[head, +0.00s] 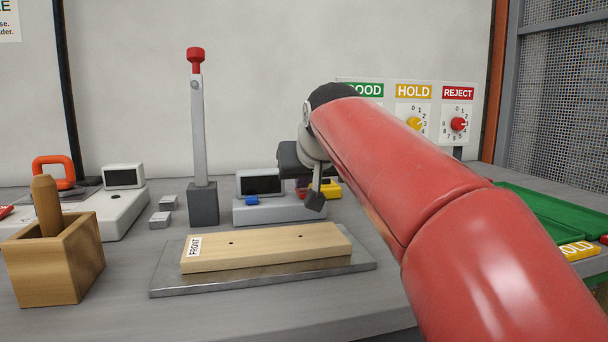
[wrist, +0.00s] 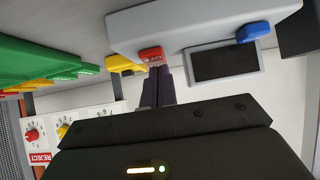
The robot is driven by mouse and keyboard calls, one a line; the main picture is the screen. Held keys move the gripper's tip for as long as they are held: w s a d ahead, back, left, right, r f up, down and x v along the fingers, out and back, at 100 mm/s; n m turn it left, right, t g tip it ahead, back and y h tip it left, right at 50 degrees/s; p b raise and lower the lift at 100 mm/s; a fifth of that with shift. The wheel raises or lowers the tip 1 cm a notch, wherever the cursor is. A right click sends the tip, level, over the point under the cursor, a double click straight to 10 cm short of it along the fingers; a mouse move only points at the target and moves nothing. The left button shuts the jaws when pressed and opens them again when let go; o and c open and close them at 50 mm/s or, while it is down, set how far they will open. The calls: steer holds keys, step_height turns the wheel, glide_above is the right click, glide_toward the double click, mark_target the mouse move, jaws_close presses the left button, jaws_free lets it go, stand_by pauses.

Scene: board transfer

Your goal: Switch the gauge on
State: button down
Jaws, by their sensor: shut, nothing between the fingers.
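A grey device with a dark screen, which looks like the gauge (head: 270,213), stands behind the wooden board. A blue button (head: 252,201) sits at its left end in the head view. In the wrist view the gauge (wrist: 190,24) shows its dark screen (wrist: 224,63), the blue button (wrist: 253,32) and a small red switch (wrist: 151,54) with a white label, too small to read surely. My gripper (head: 315,200) is shut and empty at the gauge's right end. In the wrist view its fingertips (wrist: 157,70) are at the red switch; I cannot tell whether they touch it.
A wooden board (head: 268,246) marked FRONT lies on a metal plate (head: 362,265) in front. A red-knobbed lever (head: 198,130) stands left of the gauge. A yellow block (head: 332,189) is close to my fingers. A wooden box (head: 75,262), another screened device (head: 125,178) and green trays (head: 552,200) flank it.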

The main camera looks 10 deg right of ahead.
steer(key=shift+w+g+p, duration=0.2)
steer(key=shift+g+p, duration=0.2)
steer(key=shift+p, duration=0.7)
steer(key=shift+f+b, duration=0.4)
steer(key=shift+w+r, duration=0.15)
steer(key=shift+w+r+p, duration=0.15)
steer(key=shift+w+p, duration=0.5)
steer(key=shift+r, duration=0.15)
